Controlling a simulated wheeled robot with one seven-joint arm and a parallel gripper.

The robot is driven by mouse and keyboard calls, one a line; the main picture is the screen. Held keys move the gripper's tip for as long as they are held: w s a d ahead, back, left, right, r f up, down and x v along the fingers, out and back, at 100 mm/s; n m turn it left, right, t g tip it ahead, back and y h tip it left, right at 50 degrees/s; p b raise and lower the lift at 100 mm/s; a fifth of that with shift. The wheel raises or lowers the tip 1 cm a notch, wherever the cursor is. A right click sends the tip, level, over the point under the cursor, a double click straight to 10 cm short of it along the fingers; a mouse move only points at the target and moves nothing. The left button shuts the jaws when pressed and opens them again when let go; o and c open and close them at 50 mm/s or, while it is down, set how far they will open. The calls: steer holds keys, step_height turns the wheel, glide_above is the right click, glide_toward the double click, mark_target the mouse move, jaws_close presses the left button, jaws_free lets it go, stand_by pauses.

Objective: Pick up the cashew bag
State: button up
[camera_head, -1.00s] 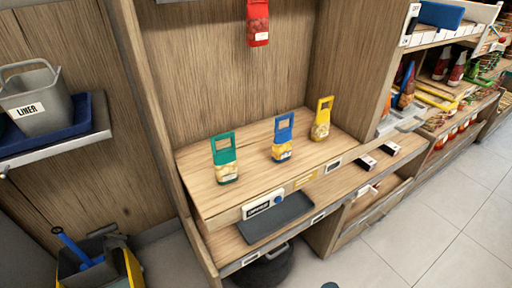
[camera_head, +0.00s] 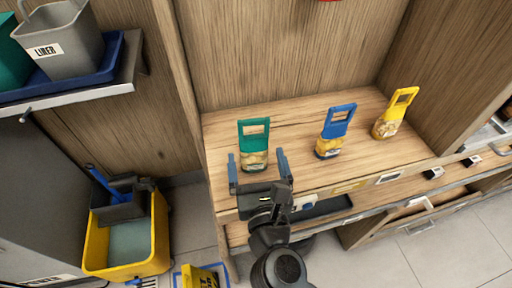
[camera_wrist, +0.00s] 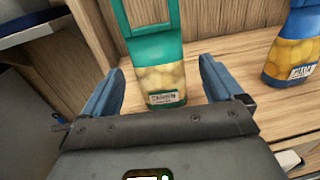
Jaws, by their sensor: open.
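The green-topped bag (camera_head: 254,146) stands upright on the wooden shelf, left of two other bags. In the wrist view this bag (camera_wrist: 160,82) shows pale nuts and a small label that seems to read cashew. My gripper (camera_head: 257,160) is open in front of it, with one blue finger to each side in the picture. In the wrist view the bag appears between the fingertips of my gripper (camera_wrist: 160,68), a little beyond them. No contact is visible. The top of the bag is cut off in the wrist view.
A blue-topped bag (camera_head: 333,133) stands to the right, and a yellow-topped bag (camera_head: 395,114) farther right. A wooden side panel (camera_head: 187,85) borders the shelf on the left. A yellow mop bucket (camera_head: 160,235) stands on the floor at lower left.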

mark_target(253, 145)
steer(key=w, duration=0.2)
steer(key=w+a, duration=0.1)
steer(key=w, duration=0.2)
steer(key=c, duration=1.1)
steer(key=shift+o, duration=0.2)
